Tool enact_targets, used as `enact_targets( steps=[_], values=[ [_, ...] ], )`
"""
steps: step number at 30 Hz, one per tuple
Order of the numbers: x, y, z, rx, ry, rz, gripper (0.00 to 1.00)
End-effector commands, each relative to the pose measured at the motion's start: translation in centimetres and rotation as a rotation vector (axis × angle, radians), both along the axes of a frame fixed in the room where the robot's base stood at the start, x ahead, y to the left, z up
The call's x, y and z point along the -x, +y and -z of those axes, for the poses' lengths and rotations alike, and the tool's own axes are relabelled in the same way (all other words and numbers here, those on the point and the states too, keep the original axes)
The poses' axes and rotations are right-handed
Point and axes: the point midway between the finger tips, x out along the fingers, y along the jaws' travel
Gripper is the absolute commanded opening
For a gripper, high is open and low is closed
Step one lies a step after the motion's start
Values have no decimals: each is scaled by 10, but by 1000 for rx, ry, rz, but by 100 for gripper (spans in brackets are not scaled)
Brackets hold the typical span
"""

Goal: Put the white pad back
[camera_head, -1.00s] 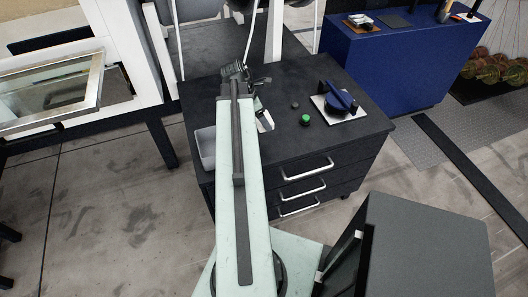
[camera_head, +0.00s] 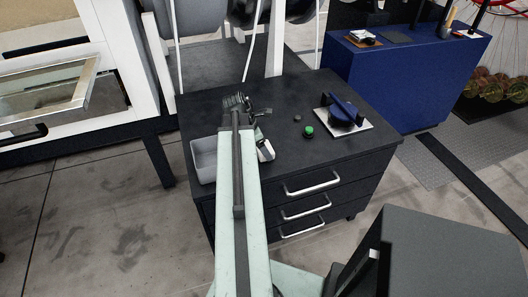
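My gripper (camera_head: 240,101) is at the end of my pale green arm, over the left part of the dark cabinet top (camera_head: 290,92). It is seen from behind and is small, so its fingers and any held thing are unclear. A small white piece (camera_head: 266,150) shows just right of my arm, partly hidden by it, beside a dark part; I cannot tell whether it is the white pad. A flat white square (camera_head: 362,127) lies at the right of the cabinet top, under a dark blue device (camera_head: 345,112).
An open grey bin (camera_head: 203,160) stands left of my arm at the cabinet's edge. A green button (camera_head: 308,131) and a small dark knob (camera_head: 297,118) sit mid-top. A blue cabinet (camera_head: 400,85) stands at right, a white-framed machine (camera_head: 120,60) at left.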

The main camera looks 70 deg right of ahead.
Motion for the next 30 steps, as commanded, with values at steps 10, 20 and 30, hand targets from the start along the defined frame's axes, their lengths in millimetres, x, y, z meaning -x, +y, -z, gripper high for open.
enact_targets(
  steps=[10,20,30],
  values=[
    [0,0,2,0,0,1,82],
    [1,0,1,0,0,1,98],
    [-6,5,-31,0,0,0,98]
  ],
)
